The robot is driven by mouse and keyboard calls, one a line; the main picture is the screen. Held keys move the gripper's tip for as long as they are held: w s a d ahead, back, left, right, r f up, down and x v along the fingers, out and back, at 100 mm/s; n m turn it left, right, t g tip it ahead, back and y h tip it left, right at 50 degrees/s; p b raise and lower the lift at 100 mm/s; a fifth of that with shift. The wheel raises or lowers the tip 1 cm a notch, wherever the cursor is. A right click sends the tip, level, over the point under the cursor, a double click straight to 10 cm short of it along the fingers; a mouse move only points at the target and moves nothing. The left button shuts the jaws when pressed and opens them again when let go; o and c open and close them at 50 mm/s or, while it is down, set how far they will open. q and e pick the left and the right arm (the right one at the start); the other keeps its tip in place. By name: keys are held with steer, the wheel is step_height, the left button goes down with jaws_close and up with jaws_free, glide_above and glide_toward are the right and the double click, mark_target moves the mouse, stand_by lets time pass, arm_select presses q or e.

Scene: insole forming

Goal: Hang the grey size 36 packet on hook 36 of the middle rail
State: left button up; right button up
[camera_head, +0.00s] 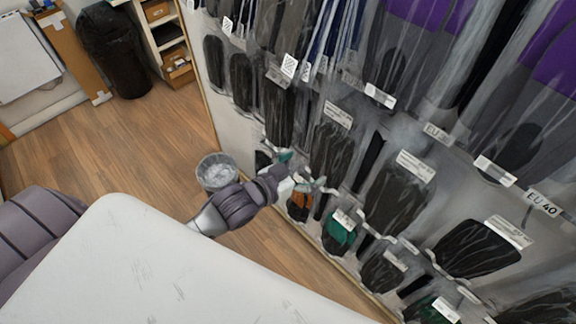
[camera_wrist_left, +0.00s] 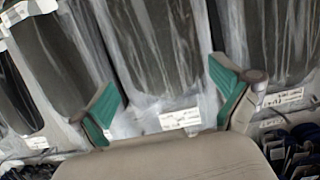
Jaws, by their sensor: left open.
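My left gripper (camera_head: 294,172) reaches to the lower left part of the packet wall. Its teal-tipped fingers are apart in the left wrist view (camera_wrist_left: 165,92). Dark grey packets in clear film hang behind the fingers; one packet (camera_head: 331,148) hangs just right of the gripper in the head view. A white label (camera_wrist_left: 180,119) shows between the fingers, too blurred to read. I cannot tell which packet is the grey size 36 one. I cannot make out hook 36 or its sign. Whether the fingertips touch a packet is unclear. My right gripper is not in view.
The wall is densely hung with packets; an EU 40 sign (camera_head: 542,204) is at right. Orange (camera_head: 299,204) and green (camera_head: 339,234) packets hang low. A grey bin (camera_head: 216,172) stands near my left arm. A black bin (camera_head: 117,50) stands farther back. Wooden floor is free at left.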

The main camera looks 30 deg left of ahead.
arm_select(q)
steer(key=v, duration=1)
steer(key=s+a+f+n+g+y+b, duration=0.1)
steer(key=s+a+f+g+y, duration=0.2)
steer(key=f, duration=1.3)
steer(key=s+a+f+n+g+y+b, duration=0.1)
steer(key=s+a+f+g, duration=0.3)
steer(key=f, duration=1.2)
steer(key=s+d+f+g, duration=0.1)
steer(key=s+f+g, duration=0.1)
steer(key=s+f, duration=0.8)
steer(key=s+d+f+g+y, duration=0.1)
steer(key=s+d+f+g, duration=0.1)
steer(key=s+f, duration=0.8)
steer(key=s+g, duration=0.1)
steer(key=s, duration=0.2)
steer(key=shift+f+g+b, duration=0.2)
steer(key=shift+g+b, duration=0.1)
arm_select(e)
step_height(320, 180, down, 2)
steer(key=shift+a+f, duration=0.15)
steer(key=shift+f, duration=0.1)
arm_select(q)
steer(key=shift+d, duration=0.15)
steer(key=shift+c, duration=0.3)
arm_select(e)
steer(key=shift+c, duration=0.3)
